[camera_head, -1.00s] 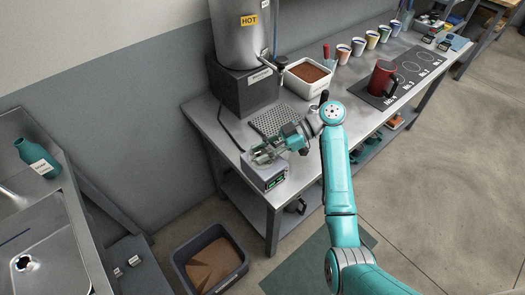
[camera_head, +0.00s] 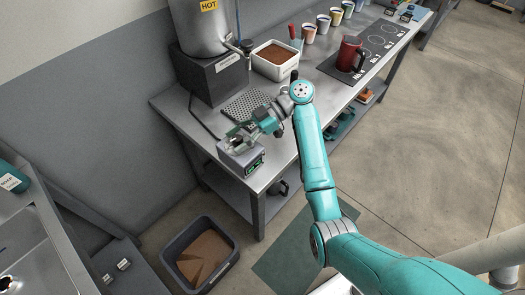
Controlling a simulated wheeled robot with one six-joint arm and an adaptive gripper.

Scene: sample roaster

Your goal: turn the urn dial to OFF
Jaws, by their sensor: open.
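The urn (camera_head: 199,27) is a silver cylinder with a yellow HOT label, standing on a dark block (camera_head: 213,78) at the back left of the steel table. A small grey control box (camera_head: 236,166) with a green lit display (camera_head: 255,166) sits at the table's near left corner. My gripper (camera_head: 236,146) is open just above this box, and its fingers cover much of the box top. I cannot make out a dial or its setting; if it is on this box, the gripper hides it. I cannot tell whether the fingers touch anything.
A perforated drip tray (camera_head: 245,103) lies behind my gripper. A white bin of brown grounds (camera_head: 275,62), several cups and a red mug (camera_head: 348,53) stand farther right. A grey tub (camera_head: 200,254) is on the floor by the table's left end.

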